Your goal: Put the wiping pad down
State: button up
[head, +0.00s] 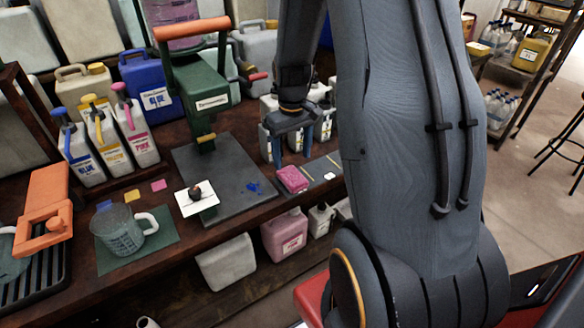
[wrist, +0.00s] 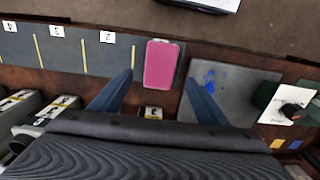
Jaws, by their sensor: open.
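The wiping pad, a pink block (head: 292,179), lies flat at the near end of a dark marked strip (head: 327,168), beside the grey plate. In the wrist view the pink pad (wrist: 161,64) lies beyond and between my fingertips, with a gap on each side. My gripper (head: 292,158) is open and empty, its two blue fingers pointing down just behind the pad in the head view. It also shows in the wrist view (wrist: 160,78). Neither finger visibly touches the pad.
The grey plate (head: 232,172) has a blue smear (head: 253,187). A beaker (head: 118,232) sits on a green mat. Labelled jugs (head: 135,130) stand at left. Numbered strip sections (wrist: 60,50) look empty.

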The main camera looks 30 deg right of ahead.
notch_tip(320, 180, up, 4)
jog(key=s+a+r, duration=0.3)
jog(key=s+a, duration=1.2)
jog(key=shift+r, duration=0.35)
jog(key=shift+s, duration=0.1)
